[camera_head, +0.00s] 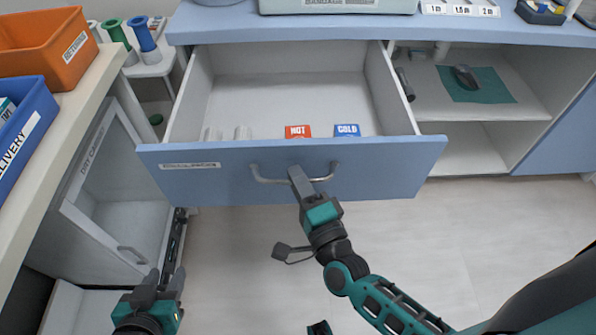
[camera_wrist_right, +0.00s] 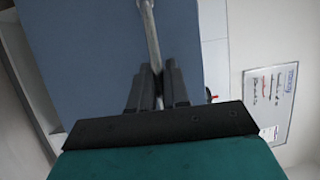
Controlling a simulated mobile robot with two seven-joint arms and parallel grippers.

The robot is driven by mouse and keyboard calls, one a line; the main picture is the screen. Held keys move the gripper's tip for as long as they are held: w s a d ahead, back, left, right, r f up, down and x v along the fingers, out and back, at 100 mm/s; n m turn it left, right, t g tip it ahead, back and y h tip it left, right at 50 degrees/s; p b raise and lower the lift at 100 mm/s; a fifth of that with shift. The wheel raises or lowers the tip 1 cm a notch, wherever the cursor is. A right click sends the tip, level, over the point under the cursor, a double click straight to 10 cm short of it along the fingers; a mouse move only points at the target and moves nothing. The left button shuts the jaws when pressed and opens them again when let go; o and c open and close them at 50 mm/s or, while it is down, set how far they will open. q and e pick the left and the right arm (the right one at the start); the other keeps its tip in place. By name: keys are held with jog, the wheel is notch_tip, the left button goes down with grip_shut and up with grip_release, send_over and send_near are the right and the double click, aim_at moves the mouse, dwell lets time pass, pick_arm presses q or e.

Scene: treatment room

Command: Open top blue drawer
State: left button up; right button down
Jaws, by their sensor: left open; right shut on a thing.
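The top blue drawer (camera_head: 378,160) is pulled well out of the cabinet, and its inside shows in the head view. It holds a red HOT box (camera_head: 298,131), a blue COLD box (camera_head: 347,130) and small whitish cylinders (camera_head: 241,132) near its front. My right gripper (camera_head: 298,176) is shut on the drawer's metal handle (camera_head: 262,179), near its middle. The right wrist view shows the handle bar (camera_wrist_right: 151,40) between the fingers (camera_wrist_right: 158,88), against the blue drawer front (camera_wrist_right: 95,50). My left gripper (camera_head: 162,283) is open and empty at the lower left, away from the drawer.
A counter at left carries an orange bin (camera_head: 45,45) and a blue DELIVERY bin (camera_head: 25,125). Below it is a cabinet with an open door (camera_head: 90,215). Open shelves at right hold a green cloth (camera_head: 488,90). The floor (camera_head: 480,240) right of my right arm is clear.

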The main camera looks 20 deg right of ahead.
pick_arm(q)
jog(key=shift+f, duration=0.1)
pick_arm(e)
jog(key=c, duration=1.2)
grip_release()
pick_arm(q)
jog(key=shift+s+r, duration=0.1)
jog(key=shift+r, duration=0.1)
